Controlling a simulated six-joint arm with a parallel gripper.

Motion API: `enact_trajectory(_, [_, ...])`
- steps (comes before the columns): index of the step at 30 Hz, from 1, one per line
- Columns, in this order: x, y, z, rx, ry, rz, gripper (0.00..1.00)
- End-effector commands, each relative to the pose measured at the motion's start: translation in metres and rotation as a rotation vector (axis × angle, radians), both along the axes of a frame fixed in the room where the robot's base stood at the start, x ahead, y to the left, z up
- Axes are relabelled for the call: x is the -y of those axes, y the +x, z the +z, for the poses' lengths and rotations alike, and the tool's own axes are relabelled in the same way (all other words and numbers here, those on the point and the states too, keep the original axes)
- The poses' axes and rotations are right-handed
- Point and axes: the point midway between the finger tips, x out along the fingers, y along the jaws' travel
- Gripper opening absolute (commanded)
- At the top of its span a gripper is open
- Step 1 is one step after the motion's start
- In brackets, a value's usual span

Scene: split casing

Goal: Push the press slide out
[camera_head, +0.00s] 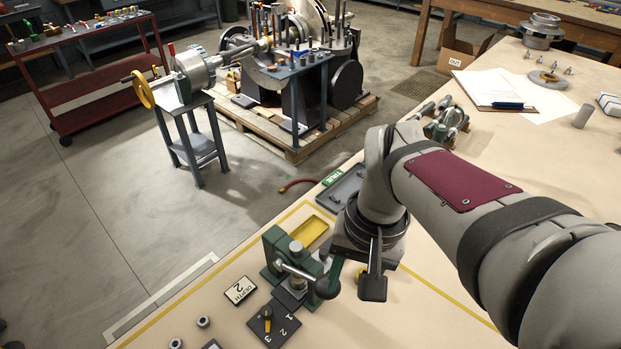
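A small green press (272,246) stands on the bench at lower centre, with a grey cylinder on top and a lever ending in a dark knob (328,286). A dark plate at its foot looks like the press slide (287,299); it is partly under the press, and how far out it sits is hard to tell. My gripper (373,284) points down just right of the press, apart from the knob in the picture. One dark finger shows; the other is mostly hidden, so its opening is unclear. A small yellow-orange thing shows beside the finger.
A yellow tray (309,233) and a dark tray (338,195) lie behind. Small metal rings (203,321) lie at lower left. Bench right of my gripper is clear.

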Motion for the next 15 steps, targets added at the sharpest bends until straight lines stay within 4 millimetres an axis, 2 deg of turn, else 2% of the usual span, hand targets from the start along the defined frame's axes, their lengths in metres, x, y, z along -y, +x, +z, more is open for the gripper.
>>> enact_trajectory(1, [-0.002, 0.043, -0.004, -0.003, -0.018, 0.059, 0.56])
enact_trajectory(3, [-0.005, 0.099, -0.013, 0.007, -0.043, 0.142, 0.60])
enact_trajectory(6, [-0.011, 0.158, -0.036, 0.020, -0.073, 0.235, 0.60])
enact_trajectory(9, [-0.015, 0.190, -0.053, 0.028, -0.091, 0.290, 0.60])
enact_trajectory(10, [-0.016, 0.195, -0.056, 0.029, -0.094, 0.298, 0.60])
enact_trajectory(15, [-0.017, 0.200, -0.081, 0.028, -0.096, 0.309, 0.60])
